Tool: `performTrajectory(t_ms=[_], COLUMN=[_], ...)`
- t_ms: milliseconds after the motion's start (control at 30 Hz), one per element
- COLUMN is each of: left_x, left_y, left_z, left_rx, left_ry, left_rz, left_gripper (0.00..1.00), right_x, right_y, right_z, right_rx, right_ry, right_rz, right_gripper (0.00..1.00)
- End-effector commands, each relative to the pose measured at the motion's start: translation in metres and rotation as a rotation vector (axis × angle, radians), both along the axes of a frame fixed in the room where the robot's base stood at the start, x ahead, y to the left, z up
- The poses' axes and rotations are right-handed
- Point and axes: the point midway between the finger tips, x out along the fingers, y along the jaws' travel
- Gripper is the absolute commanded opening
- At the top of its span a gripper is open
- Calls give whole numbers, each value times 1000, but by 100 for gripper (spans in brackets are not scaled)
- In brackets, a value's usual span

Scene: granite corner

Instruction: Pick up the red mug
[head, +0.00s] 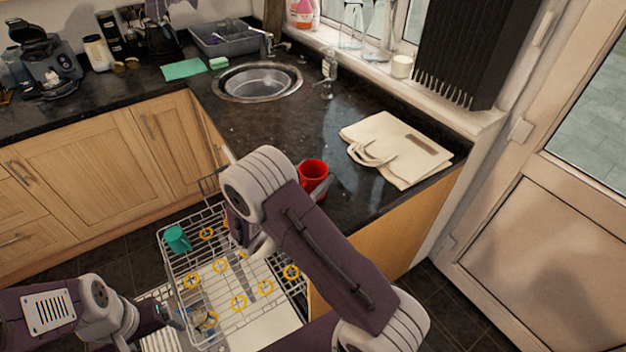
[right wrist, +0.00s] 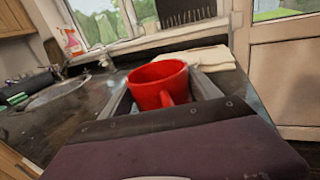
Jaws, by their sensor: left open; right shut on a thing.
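The red mug (head: 313,175) is upright at the dark worktop near its front edge, just beyond my right wrist in the head view. In the right wrist view the red mug (right wrist: 158,84) sits between the two grey fingers, its handle towards the camera. My right gripper (head: 322,187) is shut on the mug; in the head view its arm hides most of the fingers. I cannot tell whether the mug's base touches the worktop. My left gripper (head: 178,318) is open and empty, low at the bottom left by the dishwasher racks.
A cream tote bag (head: 398,148) lies flat on the worktop right of the mug. A round sink (head: 257,82) is behind. The open dishwasher rack (head: 215,270) with a teal mug (head: 177,239) stands below the worktop. The worktop between sink and mug is clear.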

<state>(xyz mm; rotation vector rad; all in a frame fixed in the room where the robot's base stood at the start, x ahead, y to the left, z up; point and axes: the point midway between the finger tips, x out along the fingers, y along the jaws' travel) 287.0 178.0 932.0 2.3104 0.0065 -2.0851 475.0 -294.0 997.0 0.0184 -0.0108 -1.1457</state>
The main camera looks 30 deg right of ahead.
Motion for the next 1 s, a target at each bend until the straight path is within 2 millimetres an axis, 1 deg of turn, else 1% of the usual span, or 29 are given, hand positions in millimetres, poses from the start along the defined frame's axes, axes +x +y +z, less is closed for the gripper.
performTrajectory(t_ms=[33, 133, 167, 400, 533, 567, 600, 700, 800, 1000], left_x=[0, 0, 0, 0, 0, 0, 0, 0, 0, 0], left_y=[0, 0, 0, 0, 0, 0, 0, 0, 0, 0], left_z=[1, 2, 1, 2, 3, 11, 24, 38, 45, 47], left_rx=[0, 0, 0, 0, 0, 0, 0, 0, 0, 0], left_ry=[0, 0, 0, 0, 0, 1, 1, -1, 0, 0], left_rz=[0, 0, 0, 0, 0, 0, 0, 0, 0, 0], left_gripper=[86, 86, 86, 86, 86, 86, 86, 86, 86, 86], right_x=[0, 0, -8, -61, -89, -93, -95, -102, -107, -111], right_y=[0, 0, -3, -20, -29, -31, -32, -34, -36, -37], right_z=[9, 30, 31, 64, 82, 88, 93, 96, 97, 95], right_rx=[1, 1, 0, -1, 0, -2, -3, -2, -3, -1], right_ry=[-6, -7, -1, -1, -2, 1, 6, 5, 3, 0], right_rz=[0, 0, 0, 1, 1, 1, 1, 0, 0, 0], right_gripper=[16, 16, 16, 16, 16, 16, 16, 16, 16, 16])
